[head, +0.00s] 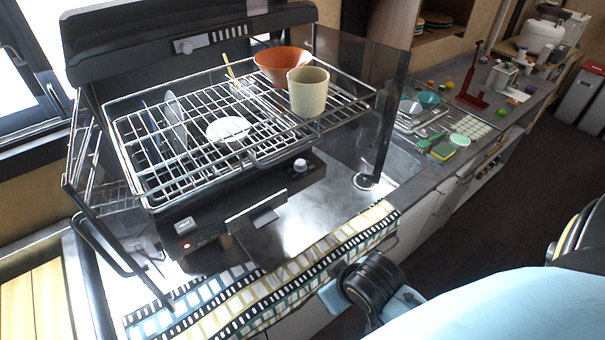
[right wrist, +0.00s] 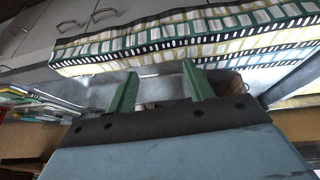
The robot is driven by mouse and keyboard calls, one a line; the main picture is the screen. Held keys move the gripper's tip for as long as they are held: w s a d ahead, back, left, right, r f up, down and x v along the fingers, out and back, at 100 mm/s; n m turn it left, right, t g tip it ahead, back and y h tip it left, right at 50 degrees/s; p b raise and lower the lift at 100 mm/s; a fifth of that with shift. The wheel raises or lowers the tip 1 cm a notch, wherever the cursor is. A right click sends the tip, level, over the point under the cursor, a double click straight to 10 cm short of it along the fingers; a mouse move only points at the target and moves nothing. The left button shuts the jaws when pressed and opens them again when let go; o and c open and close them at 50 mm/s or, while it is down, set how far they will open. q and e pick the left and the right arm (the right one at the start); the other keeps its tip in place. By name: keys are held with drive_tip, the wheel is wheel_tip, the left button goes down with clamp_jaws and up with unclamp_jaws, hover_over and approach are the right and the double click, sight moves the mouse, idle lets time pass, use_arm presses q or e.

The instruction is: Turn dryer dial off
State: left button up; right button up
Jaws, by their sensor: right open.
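The dish dryer (head: 240,190) stands on the counter, its rack holding dishes under a raised dark lid. The dial (head: 300,165) is a pale round knob at the right part of its black front panel. A red light (head: 186,245) glows at the panel's lower left, below a white button (head: 184,226). My right gripper (right wrist: 160,70) shows in the right wrist view with two green fingers apart and nothing between them. It faces the counter's front, near the striped cloth; the dial is not visible there. In the head view only part of my right arm shows, low centre-right. My left gripper is not in view.
A patterned cloth (head: 270,285) hangs over the counter's front edge. An orange bowl (head: 283,66), a cream cup (head: 308,91) and a white dish (head: 228,129) are on the rack. The sink area (head: 405,160) lies right of the dryer. Dark floor (head: 500,210) is clear.

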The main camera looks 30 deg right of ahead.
sight(303, 165)
drive_tip(key=w+d+r+m+t+h, duration=0.1)
drive_tip(key=w+d+r+m+t, duration=0.1)
drive_tip(key=w+d+r+t, duration=0.35)
drive_tip(key=w+d+r+m+t+h, duration=0.1)
drive_tip(key=w+d+r+t, duration=0.15)
drive_tip(key=w+r, duration=0.6)
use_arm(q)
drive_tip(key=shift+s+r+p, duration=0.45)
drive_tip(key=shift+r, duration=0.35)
use_arm(e)
drive_tip(key=x, duration=1.1)
drive_tip(key=f+x, duration=0.1)
drive_tip(key=x, duration=0.4)
drive_tip(key=shift+w+a+f, duration=0.15)
drive_tip(key=shift+a+f, duration=0.05)
drive_tip(key=c, duration=0.9)
drive_tip(key=shift+d+r+n+y+p, duration=0.15)
drive_tip(key=shift+n+y+p, duration=0.35)
drive_tip(key=shift+p, duration=0.3)
drive_tip(key=shift+c, duration=0.3)
drive_tip(key=shift+d+n+y, duration=0.1)
drive_tip(key=shift+n+y, duration=0.5)
drive_tip(key=shift+y, duration=0.2)
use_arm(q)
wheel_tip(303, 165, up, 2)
use_arm(e)
drive_tip(key=shift+n+y, duration=0.4)
drive_tip(key=shift+y, duration=0.1)
